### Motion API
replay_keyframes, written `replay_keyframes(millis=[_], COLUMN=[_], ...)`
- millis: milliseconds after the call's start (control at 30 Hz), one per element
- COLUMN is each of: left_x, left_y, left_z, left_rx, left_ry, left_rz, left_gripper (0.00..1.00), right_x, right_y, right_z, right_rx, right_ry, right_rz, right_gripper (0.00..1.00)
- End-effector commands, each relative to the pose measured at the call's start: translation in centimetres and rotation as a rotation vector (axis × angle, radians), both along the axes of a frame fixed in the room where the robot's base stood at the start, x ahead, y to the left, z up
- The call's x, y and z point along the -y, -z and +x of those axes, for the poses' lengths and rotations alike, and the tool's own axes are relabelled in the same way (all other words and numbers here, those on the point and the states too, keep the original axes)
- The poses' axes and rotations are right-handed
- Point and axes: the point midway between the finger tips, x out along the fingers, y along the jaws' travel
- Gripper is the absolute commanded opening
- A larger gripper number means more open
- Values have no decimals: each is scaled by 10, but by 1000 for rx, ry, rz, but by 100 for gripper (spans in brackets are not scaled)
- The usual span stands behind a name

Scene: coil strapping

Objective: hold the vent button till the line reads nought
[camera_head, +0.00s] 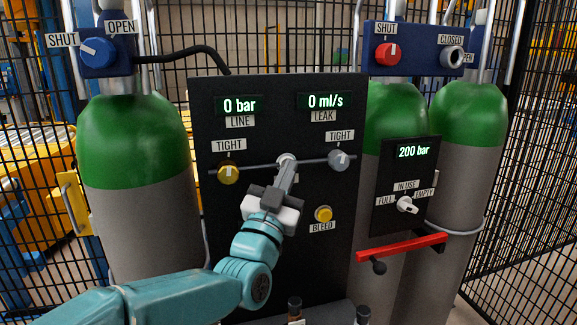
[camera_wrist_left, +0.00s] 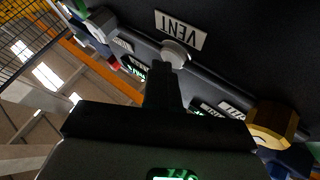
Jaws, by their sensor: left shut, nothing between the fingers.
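The black panel (camera_head: 225,270) shows a line readout (camera_head: 240,104) of 0 bar and a leak readout (camera_head: 323,101) of 0 ml/s. The round pale vent button (camera_head: 287,157) sits at the panel's middle; it also shows in the wrist view (camera_wrist_left: 174,50), beside its VENT label (camera_wrist_left: 181,29). My left gripper (camera_head: 287,168) is shut and empty, its fingertips (camera_wrist_left: 163,72) at the button and overlapping its edge. I cannot tell whether they touch it or how far it is pressed. My right gripper is not in view.
A yellow knob (camera_head: 228,174) and a grey knob (camera_head: 338,159), both labelled TIGHT, flank the vent button. A yellow bleed button (camera_head: 323,213) is below right. Green-topped cylinders (camera_head: 135,140) stand either side. A red bar (camera_head: 402,248) juts out at right.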

Motion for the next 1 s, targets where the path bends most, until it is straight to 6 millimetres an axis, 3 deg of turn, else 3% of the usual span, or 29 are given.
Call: replay_keyframes(millis=[333,733,1000], left_x=[4,6,14], left_y=[3,2,4], left_z=[-14,-19,-44], left_rx=[1,0,1], left_ry=[0,0,3], left_rz=[-2,0,0], left_gripper=[0,0,0], right_x=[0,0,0], right_y=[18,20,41], right_z=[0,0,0], right_rx=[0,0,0], right_ry=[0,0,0], right_rz=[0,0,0], right_gripper=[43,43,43])
